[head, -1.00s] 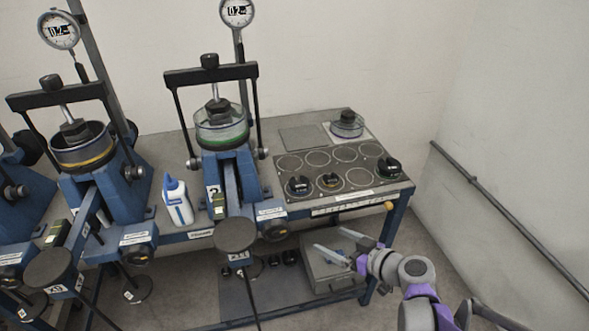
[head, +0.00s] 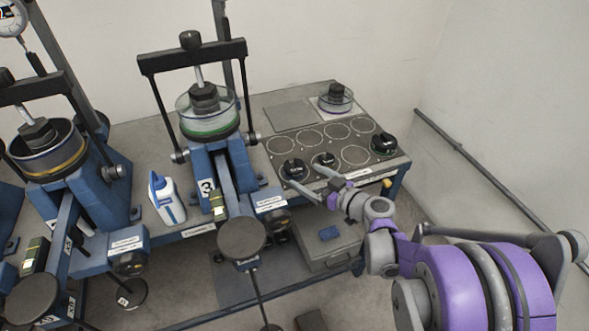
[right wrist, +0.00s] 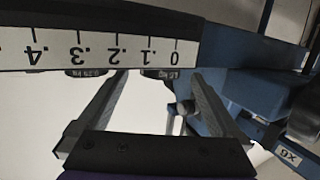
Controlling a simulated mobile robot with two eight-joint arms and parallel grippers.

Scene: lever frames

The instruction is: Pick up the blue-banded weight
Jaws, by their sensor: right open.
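Three dark weights stand on the board with ringed spots: a left one (head: 294,168), a middle one (head: 325,160) and a right one (head: 384,143). Their band colours are too small to make out, so I cannot tell which is blue-banded. My right gripper (head: 302,177) is open and empty at the board's front edge, by the left and middle weights. In the right wrist view its fingers (right wrist: 160,78) are spread below a white scale strip (right wrist: 100,48). Two dark labelled shapes show just past the strip, partly hidden. My left gripper is not in view.
The ringed board (head: 352,158) has several empty spots. A clear dish with a dark knob (head: 336,98) stands behind it. A blue press (head: 215,165) and a white bottle (head: 167,198) are to the left. A grey box (head: 322,250) sits below the bench.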

